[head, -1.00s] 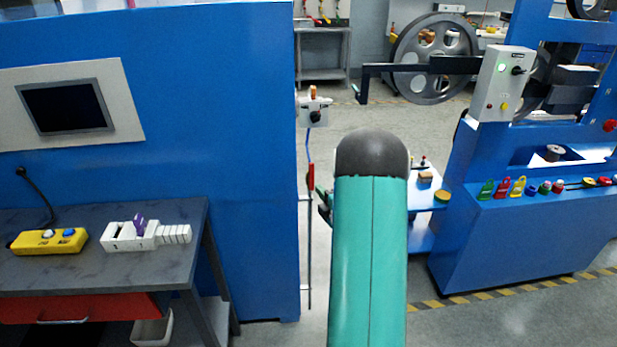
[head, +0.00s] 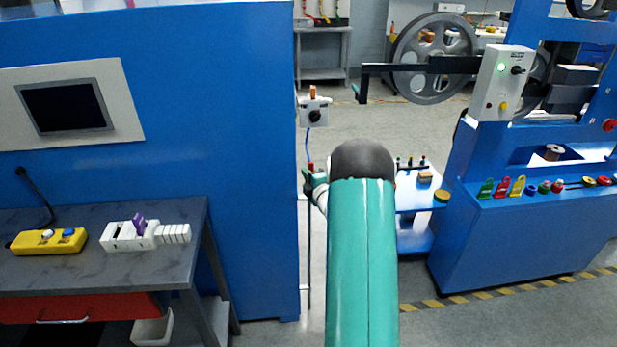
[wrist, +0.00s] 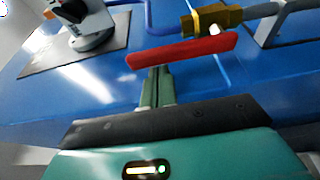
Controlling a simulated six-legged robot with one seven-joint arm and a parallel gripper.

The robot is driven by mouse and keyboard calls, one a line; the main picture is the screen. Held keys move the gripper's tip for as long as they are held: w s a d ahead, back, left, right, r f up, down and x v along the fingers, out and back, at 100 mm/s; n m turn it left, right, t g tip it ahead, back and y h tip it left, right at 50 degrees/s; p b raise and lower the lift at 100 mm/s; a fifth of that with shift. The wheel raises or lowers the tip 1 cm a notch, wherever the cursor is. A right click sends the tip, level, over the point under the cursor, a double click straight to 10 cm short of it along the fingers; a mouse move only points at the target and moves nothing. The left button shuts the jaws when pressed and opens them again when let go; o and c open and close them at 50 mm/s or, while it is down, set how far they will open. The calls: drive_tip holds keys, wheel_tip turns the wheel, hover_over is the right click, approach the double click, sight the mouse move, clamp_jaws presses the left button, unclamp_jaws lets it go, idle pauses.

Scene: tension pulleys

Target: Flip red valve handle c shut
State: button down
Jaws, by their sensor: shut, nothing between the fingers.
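The red valve handle (wrist: 182,50) lies almost level across the upper middle of the wrist view, sloping up a little to the right. It is joined to a brass valve body (wrist: 212,18) on a pipe above it. My gripper (wrist: 157,72) is shut and empty, its green fingertips just below the handle's left half; I cannot tell if they touch it. In the head view my gripper (head: 312,180) is beside the blue cabinet's right edge, and only a small red bit of the handle (head: 311,166) shows above it. No letter is readable on the handle.
The blue cabinet (head: 250,130) stands close on the left, with a box with a black knob (head: 316,112) above the valve. A grey workbench (head: 90,275) is at lower left. A blue machine (head: 530,240) and a small white-topped table (head: 415,200) are at right.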

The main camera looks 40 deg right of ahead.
drive_tip(key=shift+s+d+m, duration=0.25)
drive_tip(key=shift+d+m, duration=0.1)
drive_tip(key=shift+m, duration=0.35)
drive_tip(key=s+d+f+m+h, duration=0.4)
drive_tip(key=d+f+m+h, duration=0.1)
drive_tip(key=m, duration=1.4)
drive_tip(key=shift+s+d+f+t+h, duration=0.2)
drive_tip(key=shift+d+t+h, duration=0.2)
drive_tip(key=shift+d+h, duration=0.55)
drive_tip(key=shift+a+f, duration=0.25)
drive_tip(key=shift+s, duration=0.15)
